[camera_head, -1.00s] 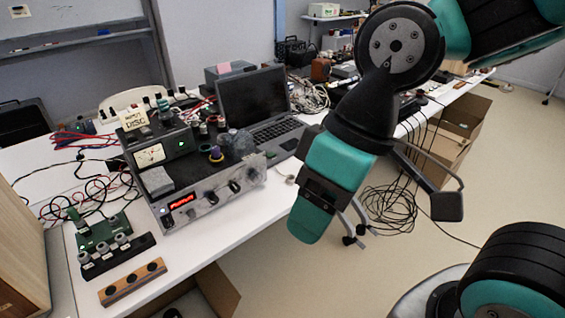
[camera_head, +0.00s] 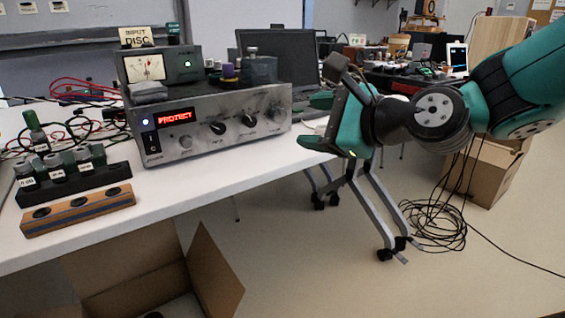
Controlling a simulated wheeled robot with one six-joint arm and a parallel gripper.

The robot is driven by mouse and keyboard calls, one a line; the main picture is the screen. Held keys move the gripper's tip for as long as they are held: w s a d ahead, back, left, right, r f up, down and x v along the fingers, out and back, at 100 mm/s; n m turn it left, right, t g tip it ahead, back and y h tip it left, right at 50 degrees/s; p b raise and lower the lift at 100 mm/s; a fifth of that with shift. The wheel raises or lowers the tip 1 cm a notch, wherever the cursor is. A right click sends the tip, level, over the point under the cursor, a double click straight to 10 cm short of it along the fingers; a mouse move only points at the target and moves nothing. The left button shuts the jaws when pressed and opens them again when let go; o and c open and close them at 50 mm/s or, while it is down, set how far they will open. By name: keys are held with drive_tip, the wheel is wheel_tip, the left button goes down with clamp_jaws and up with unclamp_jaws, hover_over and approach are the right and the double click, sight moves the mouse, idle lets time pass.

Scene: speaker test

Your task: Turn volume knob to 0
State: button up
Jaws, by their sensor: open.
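A silver amplifier (camera_head: 205,145) stands on the white table, left of centre in the head view. Its red display (camera_head: 175,116) reads "PROTECT". Its front carries a silver knob (camera_head: 186,142), two black knobs with pale pointer marks, one left (camera_head: 218,128) and one right (camera_head: 248,120), and a larger knob (camera_head: 276,112) at the right end. Their labels are too small to read, so I cannot tell which is the volume knob. My gripper (camera_head: 322,143) is open, right of the amplifier by the table's edge, apart from the knobs.
A meter box (camera_head: 160,66), a grey block and small parts sit on the amplifier. A dark laptop (camera_head: 277,58) is behind it. A wooden block with holes (camera_head: 78,211) and a black strip of fittings (camera_head: 72,183) lie front left. Bare tabletop lies before the amplifier.

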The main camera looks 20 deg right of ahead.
drive_tip(key=w+d+f+m+t+h+b, duration=0.2)
drive_tip(key=w+d+f+m+t+b, duration=0.1)
drive_tip(key=d+f+m+t+b, duration=0.25)
drive_tip(key=m+g+p, duration=0.1)
drive_tip(key=m+p, duration=0.2)
drive_tip(key=p, duration=0.8)
approach(281, 117)
drive_tip(key=p+x, duration=0.2)
drive_tip(key=p, duration=0.1)
drive_tip(key=p+x, duration=0.3)
drive_tip(key=r+p+x, duration=0.1)
drive_tip(key=p+x, duration=0.1)
drive_tip(key=p, duration=0.1)
drive_tip(key=shift+w+a+p, duration=0.1)
drive_tip(key=shift+w+p, duration=0.15)
drive_tip(key=shift+p, duration=0.15)
drive_tip(key=shift+w+a+f+p, duration=0.15)
drive_tip(key=shift+w+f+p, duration=0.05)
drive_tip(key=shift+w+p, duration=0.2)
drive_tip(key=shift+w+a+f+p, duration=0.1)
drive_tip(key=shift+w+f+p, duration=0.1)
drive_tip(key=shift+w+p, duration=0.2)
drive_tip(key=c, duration=0.9)
